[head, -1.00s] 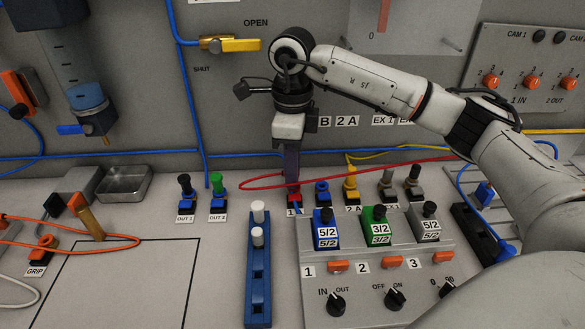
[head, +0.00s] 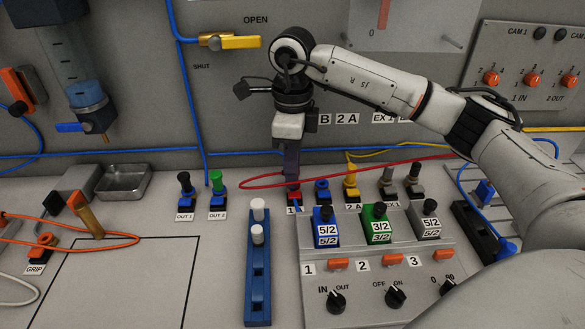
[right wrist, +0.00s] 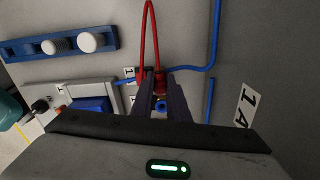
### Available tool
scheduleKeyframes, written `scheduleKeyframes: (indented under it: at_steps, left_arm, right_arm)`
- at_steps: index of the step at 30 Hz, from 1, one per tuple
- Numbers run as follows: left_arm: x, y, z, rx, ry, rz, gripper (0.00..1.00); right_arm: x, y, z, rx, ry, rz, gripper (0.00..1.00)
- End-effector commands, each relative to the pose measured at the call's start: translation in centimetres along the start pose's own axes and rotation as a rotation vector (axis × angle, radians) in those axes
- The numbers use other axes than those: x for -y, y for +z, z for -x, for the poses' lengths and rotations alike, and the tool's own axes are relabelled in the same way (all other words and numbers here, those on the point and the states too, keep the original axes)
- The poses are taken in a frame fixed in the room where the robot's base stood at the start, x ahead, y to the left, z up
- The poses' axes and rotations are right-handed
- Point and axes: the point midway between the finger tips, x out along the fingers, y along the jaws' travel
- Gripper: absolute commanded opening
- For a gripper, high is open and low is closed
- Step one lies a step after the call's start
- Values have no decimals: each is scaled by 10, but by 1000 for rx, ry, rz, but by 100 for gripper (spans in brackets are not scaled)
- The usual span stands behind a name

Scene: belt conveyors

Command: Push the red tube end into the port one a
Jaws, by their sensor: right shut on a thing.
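The red tube (head: 350,170) loops left and bends back to my right gripper (head: 292,182), which points down in the head view. In the right wrist view the right gripper (right wrist: 160,98) is shut on the red tube end (right wrist: 159,77). The gripper is right over a red fitting (head: 294,195) at the left end of the port row, with a partly covered label starting with 1. The fingers hide whether the tube end is inside this port. A 1A label (right wrist: 246,107) shows in the right wrist view. My left gripper is out of view.
A blue port (head: 322,189) and a yellow fitting (head: 350,182) stand close on the right. The valve panel (head: 378,263) is just in front. A blue rail (head: 258,282) with white knobs is front left. The outlined area (head: 120,290) is clear.

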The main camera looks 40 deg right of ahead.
Motion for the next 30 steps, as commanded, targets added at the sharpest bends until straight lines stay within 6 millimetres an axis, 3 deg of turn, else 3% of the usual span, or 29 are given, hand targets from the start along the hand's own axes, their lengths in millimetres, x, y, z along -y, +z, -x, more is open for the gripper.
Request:
scheduleKeyframes:
  at_steps: [14, 15, 18, 24, 27, 30]
  left_arm:
    - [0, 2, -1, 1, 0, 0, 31]
    - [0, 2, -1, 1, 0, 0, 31]
    - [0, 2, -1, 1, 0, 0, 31]
    - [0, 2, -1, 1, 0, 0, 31]
    - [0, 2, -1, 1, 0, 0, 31]
    - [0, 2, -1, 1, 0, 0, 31]
  right_arm:
    - [0, 0, -4, -2, 2, 0, 0]
    - [0, 0, -4, -3, 2, 0, 19]
    - [0, 0, -4, -2, 2, 0, 36]
    - [0, 0, -3, -1, 1, 0, 36]
    - [0, 0, -3, -1, 1, 0, 51]
    - [0, 0, -3, -1, 1, 0, 52]
